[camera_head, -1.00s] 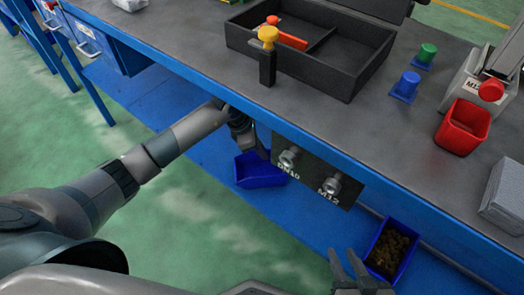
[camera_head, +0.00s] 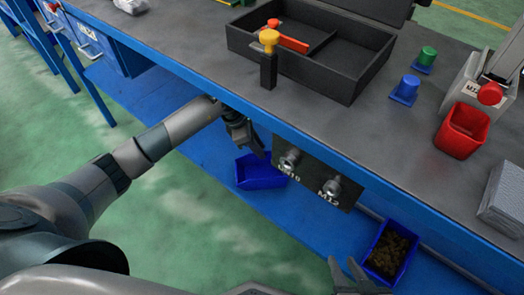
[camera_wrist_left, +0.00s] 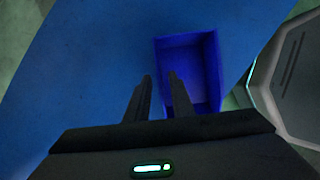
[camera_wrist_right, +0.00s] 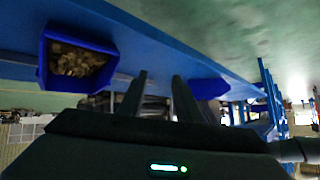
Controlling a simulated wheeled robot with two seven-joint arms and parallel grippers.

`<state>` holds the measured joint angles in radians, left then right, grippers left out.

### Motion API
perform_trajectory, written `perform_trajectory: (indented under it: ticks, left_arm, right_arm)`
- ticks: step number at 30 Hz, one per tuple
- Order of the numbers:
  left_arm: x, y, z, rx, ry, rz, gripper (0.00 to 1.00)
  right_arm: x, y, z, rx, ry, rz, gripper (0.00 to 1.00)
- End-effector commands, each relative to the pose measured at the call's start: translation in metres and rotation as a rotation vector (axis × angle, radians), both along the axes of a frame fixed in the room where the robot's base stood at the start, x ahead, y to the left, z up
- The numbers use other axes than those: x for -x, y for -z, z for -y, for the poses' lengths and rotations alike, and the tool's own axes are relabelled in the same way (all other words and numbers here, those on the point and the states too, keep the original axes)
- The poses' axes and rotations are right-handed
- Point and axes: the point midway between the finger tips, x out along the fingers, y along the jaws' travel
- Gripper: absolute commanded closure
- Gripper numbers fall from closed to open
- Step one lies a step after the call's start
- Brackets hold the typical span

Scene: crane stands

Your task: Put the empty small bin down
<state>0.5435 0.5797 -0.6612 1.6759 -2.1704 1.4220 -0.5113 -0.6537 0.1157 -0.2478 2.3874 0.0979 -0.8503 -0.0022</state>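The empty small blue bin (camera_head: 262,176) rests on the blue lower shelf under the workbench. It also shows in the left wrist view (camera_wrist_left: 190,62), its inside bare. My left gripper (camera_head: 256,152) is just above the bin's rim. In the left wrist view its fingers (camera_wrist_left: 159,78) are apart on either side of the line of one wall and hold nothing visible. My right gripper (camera_head: 347,272) is empty with its fingers apart, near a second blue bin (camera_head: 390,250) filled with small brownish parts. That full bin also shows in the right wrist view (camera_wrist_right: 80,60).
The workbench (camera_head: 190,50) overhangs the shelf, with a dark panel (camera_head: 308,178) of two bolts labelled M10 and M12 at its edge. A black tray (camera_head: 300,70), red bin (camera_head: 462,130) and coloured knobs stand on top. Bare shelf (camera_head: 200,145) lies left of the empty bin.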

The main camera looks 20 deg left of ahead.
Motion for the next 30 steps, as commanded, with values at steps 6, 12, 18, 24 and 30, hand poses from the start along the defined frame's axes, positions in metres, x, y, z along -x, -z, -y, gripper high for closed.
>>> perform_trajectory:
  ticks: [6,12,18,24,30]
  left_arm:
    - [0.005,-0.028,-0.011,-0.001,0.0,0.002,0.78]
    - [0.007,-0.038,-0.014,-0.001,0.0,-0.001,0.78]
    - [0.007,-0.038,-0.014,0.0,0.0,-0.001,0.78]
    - [0.007,-0.038,-0.014,0.0,0.0,-0.001,0.78]
    - [0.007,-0.038,-0.014,0.0,0.0,-0.001,0.78]
  right_arm:
    - [0.007,0.006,0.004,0.013,-0.003,-0.053,0.69]
    - [0.01,0.009,0.005,0.019,-0.003,-0.072,0.69]
    - [0.01,0.009,0.006,0.02,-0.004,-0.073,0.69]
    - [0.01,0.009,0.005,0.019,-0.005,-0.072,0.69]
    - [0.01,0.009,0.005,0.019,-0.005,-0.072,0.69]
